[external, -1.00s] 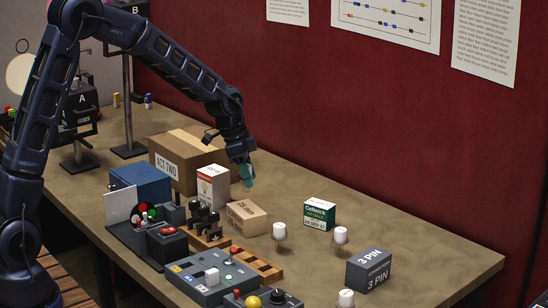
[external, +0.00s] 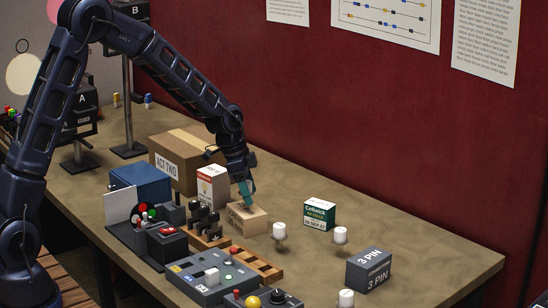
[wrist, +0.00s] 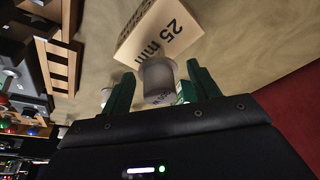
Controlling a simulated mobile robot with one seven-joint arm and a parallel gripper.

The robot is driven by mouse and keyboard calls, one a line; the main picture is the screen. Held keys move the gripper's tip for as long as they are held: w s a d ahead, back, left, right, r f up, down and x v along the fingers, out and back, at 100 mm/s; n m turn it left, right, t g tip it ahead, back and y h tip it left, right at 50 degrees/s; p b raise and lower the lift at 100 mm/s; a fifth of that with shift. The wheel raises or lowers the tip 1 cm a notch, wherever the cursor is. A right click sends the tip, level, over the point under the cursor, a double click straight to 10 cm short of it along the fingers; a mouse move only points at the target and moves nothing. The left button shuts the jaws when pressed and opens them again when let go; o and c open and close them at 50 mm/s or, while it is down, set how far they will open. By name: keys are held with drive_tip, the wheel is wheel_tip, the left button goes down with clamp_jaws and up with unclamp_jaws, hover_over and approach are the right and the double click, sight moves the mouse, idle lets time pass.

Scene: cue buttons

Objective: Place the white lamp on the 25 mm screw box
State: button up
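The 25 mm screw box (external: 254,222) is a tan carton near the middle of the table; in the wrist view (wrist: 150,28) it lies just beyond the fingertips. My gripper (external: 246,197) points down above it. Similar white-topped pieces stand on the table right of the box (external: 280,230), farther right (external: 340,235) and at the front (external: 345,299).
A white carton (external: 212,187) and the ACT TWO carton (external: 165,168) stand behind the box. Wooden racks (external: 258,264) and a grey button console (external: 205,287) lie in front. A green-white Calwick box (external: 320,214) and dark 3 PIN box (external: 368,268) stand right.

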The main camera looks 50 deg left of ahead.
drive_tip(key=shift+r, duration=0.1)
drive_tip(key=v, duration=1.2)
drive_tip(key=s+r+n, duration=0.2)
drive_tip(key=s+r, duration=0.5)
drive_tip(key=s, duration=0.2)
drive_tip(key=s+a+r+n, duration=0.1)
drive_tip(key=s+n, duration=0.1)
drive_tip(key=s, duration=0.9)
drive_tip(key=s+a+r+n+t+y, duration=0.1)
drive_tip(key=s+n, duration=0.1)
drive_tip(key=s, duration=0.9)
drive_tip(key=s+a+r+n+t+y, duration=0.1)
drive_tip(key=s+n, duration=0.2)
drive_tip(key=s, duration=0.8)
drive_tip(key=shift+a+r, duration=0.25)
drive_tip(key=shift+r, duration=0.15)
